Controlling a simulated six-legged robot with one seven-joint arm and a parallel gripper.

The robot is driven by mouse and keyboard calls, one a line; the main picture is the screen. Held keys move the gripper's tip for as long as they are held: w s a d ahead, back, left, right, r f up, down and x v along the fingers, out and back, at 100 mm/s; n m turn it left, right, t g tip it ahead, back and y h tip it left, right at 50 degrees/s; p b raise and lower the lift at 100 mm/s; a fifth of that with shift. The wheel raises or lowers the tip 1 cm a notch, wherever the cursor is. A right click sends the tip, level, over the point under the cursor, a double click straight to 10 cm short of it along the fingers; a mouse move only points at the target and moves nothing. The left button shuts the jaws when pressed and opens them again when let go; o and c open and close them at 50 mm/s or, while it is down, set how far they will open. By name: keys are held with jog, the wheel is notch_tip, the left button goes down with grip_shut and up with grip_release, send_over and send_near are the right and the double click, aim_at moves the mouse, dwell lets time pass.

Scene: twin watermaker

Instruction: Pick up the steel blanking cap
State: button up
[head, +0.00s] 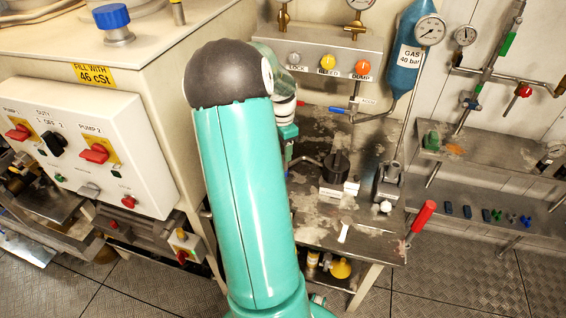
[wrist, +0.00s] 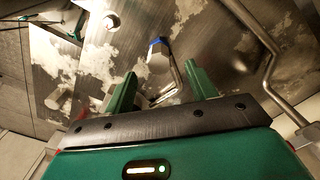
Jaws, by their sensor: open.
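My gripper (wrist: 164,84) is open in the wrist view, with its two green fingers apart and nothing held. A small pale metal piece with a blue edge (wrist: 157,59) stands beyond the gap between the fingers, apart from them. A short light cylinder (wrist: 111,22) is further off to the left, and a small pale faceted piece (wrist: 57,98) lies left of the fingers. I cannot tell for sure which of these is the steel blanking cap. In the head view my arm hides most of the gripper above the bench.
A red-handled lever (head: 423,216) sticks out at the right. A bent pipe (wrist: 268,50) runs along the wrist view's right side.

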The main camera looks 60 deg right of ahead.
notch_tip(320, 180, down, 6)
jog(key=shift+s+r, duration=0.1)
jog(key=shift+c, duration=0.3)
grip_shut()
jog(key=shift+r, duration=0.1)
